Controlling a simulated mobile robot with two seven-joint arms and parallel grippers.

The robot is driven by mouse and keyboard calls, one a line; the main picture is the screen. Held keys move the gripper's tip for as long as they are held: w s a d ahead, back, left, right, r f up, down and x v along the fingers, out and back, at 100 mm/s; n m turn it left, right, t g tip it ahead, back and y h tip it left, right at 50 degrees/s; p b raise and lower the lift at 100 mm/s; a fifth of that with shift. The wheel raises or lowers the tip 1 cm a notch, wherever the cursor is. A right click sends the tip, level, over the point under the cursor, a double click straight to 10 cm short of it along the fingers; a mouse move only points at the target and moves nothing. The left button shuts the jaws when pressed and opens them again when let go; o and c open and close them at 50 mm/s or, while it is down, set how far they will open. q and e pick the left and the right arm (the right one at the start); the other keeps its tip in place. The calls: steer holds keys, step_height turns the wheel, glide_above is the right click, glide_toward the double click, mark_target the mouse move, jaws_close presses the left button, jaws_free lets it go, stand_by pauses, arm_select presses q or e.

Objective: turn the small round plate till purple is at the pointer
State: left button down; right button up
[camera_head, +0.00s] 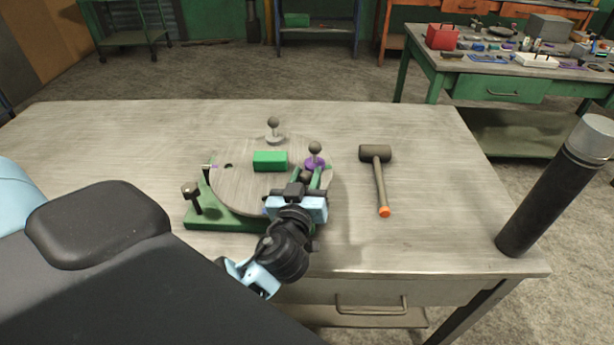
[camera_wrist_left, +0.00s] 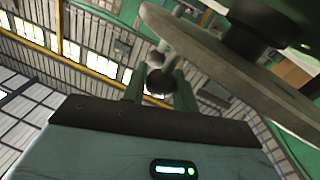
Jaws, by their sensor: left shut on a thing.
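The small round plate (camera_head: 240,190) lies on a green base (camera_head: 205,219) on the workbench, with a green block (camera_head: 270,161) on top. A purple-based knob (camera_head: 315,162) is at its right rim and a grey-based knob (camera_head: 274,138) at its far rim. A thin pointer (camera_head: 208,167) stands at its left edge, away from the purple. My left gripper (camera_head: 306,178) is at the near right rim, shut on a dark ball knob, which shows between its fingers in the left wrist view (camera_wrist_left: 160,82). That knob's base is hidden. My right gripper is not in view.
A black T-shaped handle (camera_head: 191,196) stands at the base's left corner. A mallet (camera_head: 379,178) with an orange end lies right of the plate. The workbench (camera_head: 90,135) is clear at far left. A green table (camera_head: 470,85) with many small things stands behind right.

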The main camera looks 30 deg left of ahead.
arm_select(q)
steer(key=shift+s+f+h, duration=0.1)
steer(key=shift+s+h, duration=0.1)
steer(key=shift+h, duration=0.1)
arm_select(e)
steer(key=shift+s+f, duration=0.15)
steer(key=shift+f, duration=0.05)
arm_select(q)
steer(key=c, duration=1.1)
jaws_free()
steer(key=shift+c, duration=0.2)
steer(key=b+v, duration=0.2)
steer(key=v, duration=0.5)
steer(key=shift+s, duration=0.4)
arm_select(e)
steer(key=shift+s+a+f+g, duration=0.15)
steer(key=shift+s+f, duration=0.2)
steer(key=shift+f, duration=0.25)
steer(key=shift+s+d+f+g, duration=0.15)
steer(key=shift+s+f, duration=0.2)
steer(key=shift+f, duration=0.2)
arm_select(q)
steer(key=shift+d, duration=0.1)
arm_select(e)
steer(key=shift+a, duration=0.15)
